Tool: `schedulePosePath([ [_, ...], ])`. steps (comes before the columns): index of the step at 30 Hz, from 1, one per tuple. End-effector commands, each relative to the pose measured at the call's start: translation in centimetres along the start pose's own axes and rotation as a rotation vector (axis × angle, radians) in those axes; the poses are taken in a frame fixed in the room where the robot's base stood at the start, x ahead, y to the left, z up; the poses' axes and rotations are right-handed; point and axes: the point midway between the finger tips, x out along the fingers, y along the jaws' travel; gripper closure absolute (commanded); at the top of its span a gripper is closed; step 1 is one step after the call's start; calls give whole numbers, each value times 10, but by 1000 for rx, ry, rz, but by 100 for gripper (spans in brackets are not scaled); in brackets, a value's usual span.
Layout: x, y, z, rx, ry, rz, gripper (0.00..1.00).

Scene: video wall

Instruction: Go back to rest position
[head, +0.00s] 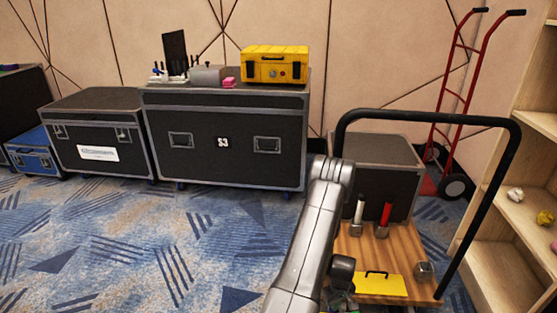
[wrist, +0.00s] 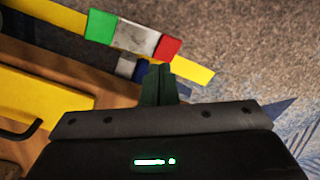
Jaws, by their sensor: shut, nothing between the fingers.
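My gripper (wrist: 159,84) is shut and empty in the wrist view, its two dark fingers together. In the head view my grey arm reaches from the bottom edge beside the cart, and the gripper itself is mostly hidden. Beyond the fingertips in the wrist view lie a yellow strip (wrist: 192,71) and a block with green, grey and red parts (wrist: 133,38). I cannot tell whether the fingertips touch them.
A cart with a wooden deck (head: 365,258) carries a black case (head: 385,165), a yellow case (head: 382,287) and hammer-like tools. Its black handle (head: 430,117) arches above. A shelf (head: 500,215) stands right, flight cases (head: 225,140) behind. Carpet (head: 130,250) at left is clear.

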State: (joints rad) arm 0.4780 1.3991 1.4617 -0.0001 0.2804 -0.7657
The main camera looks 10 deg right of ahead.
Motion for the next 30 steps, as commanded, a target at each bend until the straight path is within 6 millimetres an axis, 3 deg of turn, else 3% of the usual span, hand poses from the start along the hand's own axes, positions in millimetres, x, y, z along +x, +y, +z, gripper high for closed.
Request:
schedulePosePath([
  [6,38,0,0,0,-1,-1,100],
  [11,50,0,0,0,0,0,100],
  [23,44,0,0,0,0,0,100],
  [30,23,0,0,0,1,1,100],
])
